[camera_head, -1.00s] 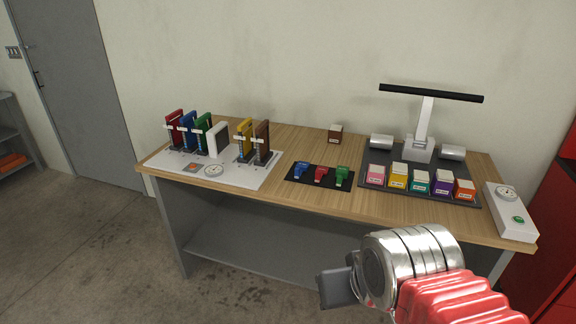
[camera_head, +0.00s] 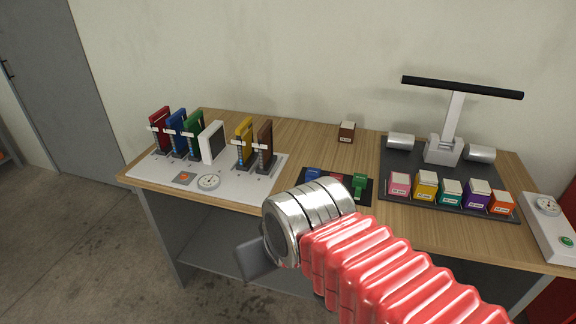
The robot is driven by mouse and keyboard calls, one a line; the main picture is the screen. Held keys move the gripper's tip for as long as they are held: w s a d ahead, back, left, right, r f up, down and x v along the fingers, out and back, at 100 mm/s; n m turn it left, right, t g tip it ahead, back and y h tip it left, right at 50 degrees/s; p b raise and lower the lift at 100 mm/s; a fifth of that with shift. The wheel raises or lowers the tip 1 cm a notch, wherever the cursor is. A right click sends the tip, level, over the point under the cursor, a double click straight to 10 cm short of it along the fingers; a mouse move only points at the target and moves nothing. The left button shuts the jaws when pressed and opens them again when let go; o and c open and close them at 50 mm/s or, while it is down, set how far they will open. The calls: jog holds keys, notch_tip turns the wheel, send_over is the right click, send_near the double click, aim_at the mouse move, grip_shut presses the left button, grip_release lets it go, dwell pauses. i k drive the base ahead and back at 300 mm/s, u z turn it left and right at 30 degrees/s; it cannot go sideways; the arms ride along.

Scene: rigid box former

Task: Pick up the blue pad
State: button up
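An upright blue panel (camera_head: 177,132) stands in the row at the left of the bench, between a red panel (camera_head: 160,127) and a green one (camera_head: 195,133). A small blue piece (camera_head: 313,174) lies on the black mat (camera_head: 364,200) at the middle, partly hidden by my arm. I cannot tell for sure which of the two is the pad. My gripper (camera_head: 255,262) shows only as a grey part beyond the silver wrist, in front of the bench edge. Its fingers are not clear. It is apart from both blue things.
A dark tray (camera_head: 398,165) with several coloured boxes and a lamp-like stand (camera_head: 450,125) occupies the right. A brown box (camera_head: 346,132) sits behind.

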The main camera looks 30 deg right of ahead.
aim_at(312, 174)
jog(key=z, duration=0.05)
jog(key=i, duration=1.15)
jog(key=z, duration=0.35)
